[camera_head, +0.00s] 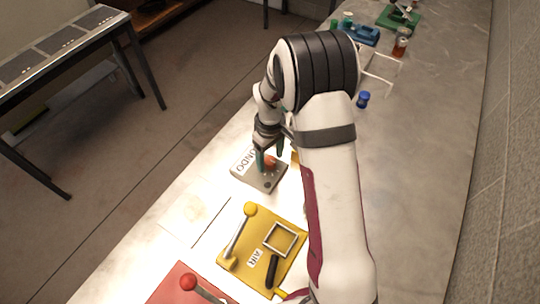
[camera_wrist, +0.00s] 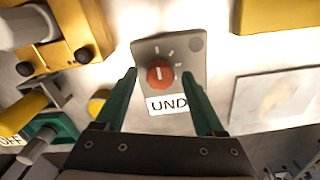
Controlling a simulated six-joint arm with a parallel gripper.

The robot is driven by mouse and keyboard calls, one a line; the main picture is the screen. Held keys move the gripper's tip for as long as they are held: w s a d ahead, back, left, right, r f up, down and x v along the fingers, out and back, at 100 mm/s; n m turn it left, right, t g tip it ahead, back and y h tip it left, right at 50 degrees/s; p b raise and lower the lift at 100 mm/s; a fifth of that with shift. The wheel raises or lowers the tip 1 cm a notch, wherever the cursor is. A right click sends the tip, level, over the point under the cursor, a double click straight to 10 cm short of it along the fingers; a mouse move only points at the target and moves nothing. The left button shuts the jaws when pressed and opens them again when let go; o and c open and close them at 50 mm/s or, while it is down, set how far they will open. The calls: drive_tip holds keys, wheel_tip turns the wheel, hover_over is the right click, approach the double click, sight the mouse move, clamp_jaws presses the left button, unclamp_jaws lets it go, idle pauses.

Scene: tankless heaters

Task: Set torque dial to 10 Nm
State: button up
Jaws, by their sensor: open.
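The torque dial is a round red knob (camera_wrist: 160,73) with a pale pointer line, on a grey box (camera_wrist: 185,52) with tick marks and a white label partly reading "UND". In the head view the grey box (camera_head: 243,172) lies on the bench with its label, and the red knob (camera_head: 269,163) shows beside my fingers. My gripper (camera_wrist: 160,80) is open, with one green finger on each side of the knob in the wrist view. I cannot tell whether the fingers touch it. In the head view my gripper (camera_head: 267,158) is down at the box. The numbers on the dial are unreadable.
A yellow plate (camera_head: 284,215) with a lever and "AIR" label lies nearer the camera, then a red plate (camera_head: 178,284) with a red-knobbed lever. A blue piece (camera_head: 363,99) stands beyond my arm. A flat sheet (camera_head: 196,216) lies left of the yellow plate.

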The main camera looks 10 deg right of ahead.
drive_tip(key=shift+f, duration=0.1)
drive_tip(key=shift+c, duration=0.2)
clamp_jaws()
drive_tip(key=m, duration=0.4)
drive_tip(key=shift+m, duration=2.4)
drive_tip(key=shift+o, duration=0.2)
unclamp_jaws()
